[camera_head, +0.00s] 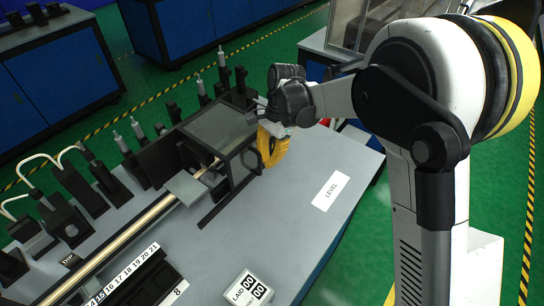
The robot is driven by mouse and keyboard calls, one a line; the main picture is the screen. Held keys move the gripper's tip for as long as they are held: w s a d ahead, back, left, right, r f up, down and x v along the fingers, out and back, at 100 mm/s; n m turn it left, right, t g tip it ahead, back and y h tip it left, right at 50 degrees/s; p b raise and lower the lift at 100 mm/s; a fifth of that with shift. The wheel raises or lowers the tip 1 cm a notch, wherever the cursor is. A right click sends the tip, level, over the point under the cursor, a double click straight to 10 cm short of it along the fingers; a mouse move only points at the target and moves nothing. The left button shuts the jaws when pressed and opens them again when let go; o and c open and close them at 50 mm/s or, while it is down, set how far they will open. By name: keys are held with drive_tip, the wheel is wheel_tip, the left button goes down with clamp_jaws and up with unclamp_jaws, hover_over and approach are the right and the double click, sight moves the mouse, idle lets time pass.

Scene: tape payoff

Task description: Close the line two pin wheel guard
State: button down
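A black-framed box with clear or grey panels (218,128), which looks like the pin wheel guard, stands at the far right end of a long brass-coloured rail (130,232) on the grey bench. I cannot tell whether the guard is open or shut, and no "line two" label is readable. The pin wheel cannot be made out.
A row of black fixtures (75,185), some with silver-topped posts, lines the bench's left side. A numbered strip (125,270), a "LABEL" block (246,290) and a "LEVEL" plate (331,191) lie nearer. The bench around the plate is clear. Blue cabinets (190,28) stand behind.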

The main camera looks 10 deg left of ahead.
drive_tip(key=s+a, duration=0.6)
drive_tip(key=s, duration=0.5)
drive_tip(key=shift+a, duration=0.25)
drive_tip(key=w+d+r+p, duration=0.3)
drive_tip(key=w+d+r, duration=0.1)
drive_tip(key=r, duration=0.5)
drive_tip(key=shift+w+r, duration=0.3)
drive_tip(key=shift+r, duration=0.1)
drive_tip(key=shift+d, duration=0.25)
